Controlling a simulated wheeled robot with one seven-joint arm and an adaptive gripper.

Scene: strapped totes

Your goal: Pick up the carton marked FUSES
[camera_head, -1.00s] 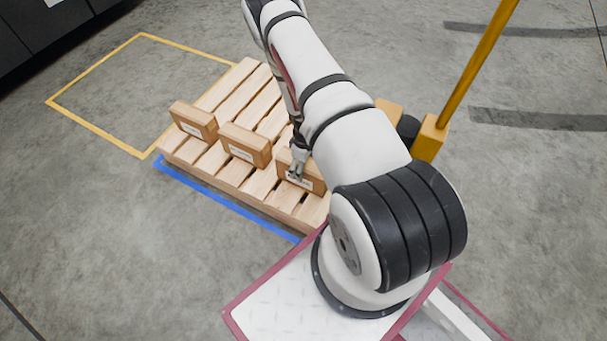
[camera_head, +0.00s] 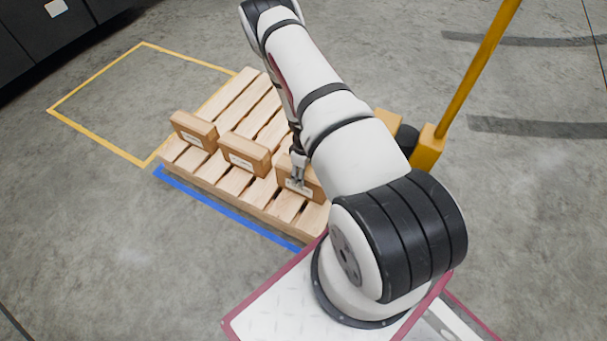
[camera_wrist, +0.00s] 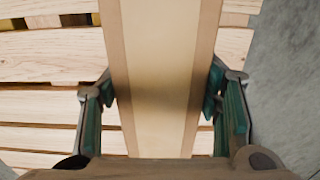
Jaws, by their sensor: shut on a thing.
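Three brown cartons with white labels stand on a wooden pallet (camera_head: 222,180): a left carton (camera_head: 194,131), a middle carton (camera_head: 246,153) and a right carton (camera_head: 312,189). The label print is too small to read, so I cannot tell which is marked FUSES. My gripper (camera_head: 298,181) is at the right carton, shut on it. In the wrist view the carton (camera_wrist: 160,70) stands between the two fingers of my gripper (camera_wrist: 162,105), one on each side. My arm hides part of the right carton. I cannot tell whether it is clear of the pallet.
The middle carton stands close to the left of the held one. A yellow post (camera_head: 476,75) with a yellow base rises right of the pallet. A blue line (camera_head: 225,208) runs along the pallet's front edge. A yellow-outlined floor area (camera_head: 130,100) at left is empty.

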